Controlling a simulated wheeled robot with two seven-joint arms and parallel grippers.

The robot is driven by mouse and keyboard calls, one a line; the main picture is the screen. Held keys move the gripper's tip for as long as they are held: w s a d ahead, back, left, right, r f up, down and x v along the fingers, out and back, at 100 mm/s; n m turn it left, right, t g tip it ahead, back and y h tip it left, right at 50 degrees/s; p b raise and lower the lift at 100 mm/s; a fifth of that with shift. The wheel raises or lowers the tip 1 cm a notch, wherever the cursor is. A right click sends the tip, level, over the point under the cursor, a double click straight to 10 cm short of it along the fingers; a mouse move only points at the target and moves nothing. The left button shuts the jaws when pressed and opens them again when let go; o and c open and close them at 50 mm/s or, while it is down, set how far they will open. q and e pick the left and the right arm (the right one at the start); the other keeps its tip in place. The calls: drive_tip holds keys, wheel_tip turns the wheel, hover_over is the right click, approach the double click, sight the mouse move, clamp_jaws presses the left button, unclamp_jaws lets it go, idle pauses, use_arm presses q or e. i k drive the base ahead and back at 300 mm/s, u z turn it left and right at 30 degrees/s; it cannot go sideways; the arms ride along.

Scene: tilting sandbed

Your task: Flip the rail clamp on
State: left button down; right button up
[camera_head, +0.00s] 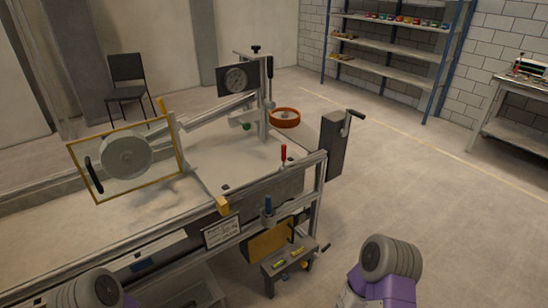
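A small upright lever with a red grip (283,154) stands near the right end of the sandbed frame, beside the near rail (180,225). Only parts of my two arms show, purple with grey ribbed ends, at the bottom left and bottom right. Neither my left nor my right gripper is in view. Both arm parts are apart from the levers.
The sandbed (90,225) fills the left. A yellow-framed clear panel (127,160) and a dial gauge (236,79) stand above it. A crank box (333,145) sits at its right end; an orange ring (285,118) lies behind. The floor right is open.

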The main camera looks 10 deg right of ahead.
sight(283, 169)
drive_tip(key=i, duration=0.55)
drive_tip(key=z, duration=0.85)
